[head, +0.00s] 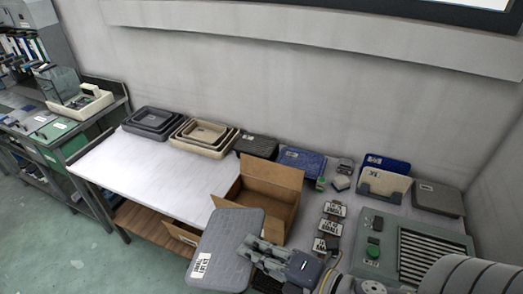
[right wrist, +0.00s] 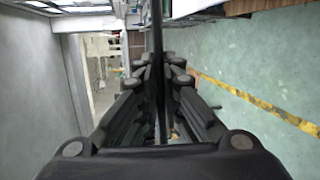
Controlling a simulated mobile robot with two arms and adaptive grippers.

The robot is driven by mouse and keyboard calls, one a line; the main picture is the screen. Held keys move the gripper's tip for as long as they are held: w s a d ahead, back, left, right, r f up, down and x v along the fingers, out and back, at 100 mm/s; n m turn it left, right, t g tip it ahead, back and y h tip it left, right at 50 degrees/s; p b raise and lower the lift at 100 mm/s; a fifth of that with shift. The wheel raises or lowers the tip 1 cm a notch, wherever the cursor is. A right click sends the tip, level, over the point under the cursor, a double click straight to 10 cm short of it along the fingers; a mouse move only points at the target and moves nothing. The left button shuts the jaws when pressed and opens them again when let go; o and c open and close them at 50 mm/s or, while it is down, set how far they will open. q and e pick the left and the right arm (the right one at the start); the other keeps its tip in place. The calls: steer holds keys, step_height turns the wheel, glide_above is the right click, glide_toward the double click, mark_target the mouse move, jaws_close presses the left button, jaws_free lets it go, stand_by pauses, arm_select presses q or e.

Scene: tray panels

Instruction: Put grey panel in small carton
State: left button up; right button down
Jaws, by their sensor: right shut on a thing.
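The grey panel (head: 230,243) is a flat slab with rounded corners and a white label on its lower left. My right gripper (head: 264,250) is shut on its right edge and holds it at the front of the table, in front of the carton. In the right wrist view the panel (right wrist: 158,60) shows edge-on as a thin dark strip between the fingers (right wrist: 160,95). The small carton (head: 268,190) is an open brown cardboard box with flaps spread, just behind the panel. The panel hides part of its front. My left gripper is not in view.
Stacked dark trays (head: 154,122) and beige trays (head: 204,136) stand at the back left. A dark panel (head: 257,142) and blue panel (head: 302,161) lie behind the carton. A grey-green machine (head: 385,240) is at right. The table's left part (head: 150,170) is clear.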

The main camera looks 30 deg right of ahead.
mark_target(240, 264)
steer(key=shift+s+a+f+n+g+y, duration=0.15)
steer(key=shift+s+n+g+y, duration=0.15)
steer(key=shift+n+g+y, duration=0.15)
steer(key=shift+s+a+f+n+g+y, duration=0.15)
steer(key=shift+s+n+g+y, duration=0.15)
steer(key=shift+n, duration=0.25)
steer(key=shift+s+a+f+n+g+y, duration=0.15)
steer(key=shift+n+g+y, duration=0.2)
steer(key=shift+n+g, duration=0.25)
steer(key=shift+s+a+f+n+g+y, duration=0.1)
steer(key=shift+a+f+n+g+y, duration=0.1)
steer(key=shift+n+g+y, duration=0.2)
steer(key=shift+s+a+f+n+g+y, duration=0.1)
steer(key=shift+a+n+g+y, duration=0.05)
steer(key=shift+n+g+y, duration=0.3)
steer(key=shift+w+a+f+n+g+y, duration=0.1)
steer(key=shift+w+a+n+g+y, duration=0.1)
steer(key=shift+a+n+g, duration=0.35)
steer(key=shift+w+a+n+g+y, duration=0.15)
steer(key=shift+a+n+g, duration=0.15)
steer(key=shift+n+g, duration=0.25)
steer(key=shift+w+a+f+n+g, duration=0.2)
steer(key=shift+w+n+g, duration=0.1)
steer(key=shift+n+g, duration=0.25)
